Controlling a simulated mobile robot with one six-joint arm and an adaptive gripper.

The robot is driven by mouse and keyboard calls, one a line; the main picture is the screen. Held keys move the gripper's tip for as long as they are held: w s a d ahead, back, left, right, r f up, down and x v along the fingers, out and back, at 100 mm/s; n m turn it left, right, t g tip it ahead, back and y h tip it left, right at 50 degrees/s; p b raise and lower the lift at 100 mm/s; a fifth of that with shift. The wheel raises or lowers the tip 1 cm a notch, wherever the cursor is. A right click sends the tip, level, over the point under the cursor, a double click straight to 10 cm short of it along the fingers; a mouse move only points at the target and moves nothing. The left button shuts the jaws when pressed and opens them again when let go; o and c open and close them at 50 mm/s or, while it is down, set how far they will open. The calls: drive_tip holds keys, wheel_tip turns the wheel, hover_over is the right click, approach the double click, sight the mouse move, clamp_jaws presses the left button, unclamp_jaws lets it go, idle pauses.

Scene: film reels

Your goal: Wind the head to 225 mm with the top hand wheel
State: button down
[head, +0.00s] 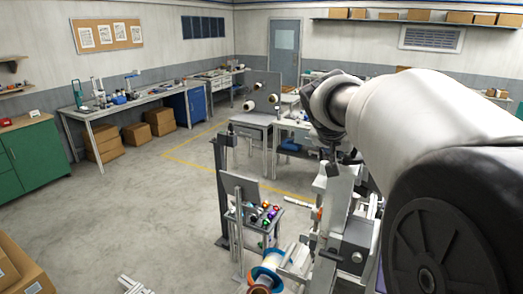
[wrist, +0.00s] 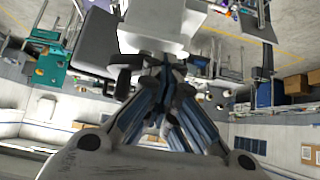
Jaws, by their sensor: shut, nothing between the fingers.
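The machine's pale upright column (head: 334,212) stands below my arm in the head view. My gripper (head: 333,166) is at the top of this column, at its near end. In the wrist view my gripper (wrist: 163,72) is shut, its fingers together, in front of a pale block (wrist: 160,28) of the machine. Dark rounded parts (wrist: 123,82) show beside the fingers; they may belong to the top hand wheel, but the fingers hide much of this spot. I cannot tell whether the fingers touch it. No readable 225 mm mark or head height shows.
A blue-rimmed reel (head: 266,275) lies low in front of the machine. A small stand with coloured items (head: 262,212) is left of the column. Workbenches (head: 150,98) and a green cabinet (head: 38,158) line the left. The floor (head: 130,205) between is clear.

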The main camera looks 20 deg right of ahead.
sight(351, 163)
drive_tip(key=shift+s+f, duration=0.1)
drive_tip(key=shift+f, duration=0.3)
drive_tip(key=s, duration=0.1)
drive_tip(key=s+d+b, duration=0.1)
drive_tip(key=s, duration=0.1)
drive_tip(key=s+b, duration=0.1)
drive_tip(key=shift+s+d+r, duration=0.15)
drive_tip(key=shift+d+r, duration=0.05)
drive_tip(key=shift+r, duration=0.15)
idle(0.8)
drive_tip(key=shift+w+d, duration=0.25)
drive_tip(key=shift+w, duration=0.25)
drive_tip(key=shift+w+a, duration=0.1)
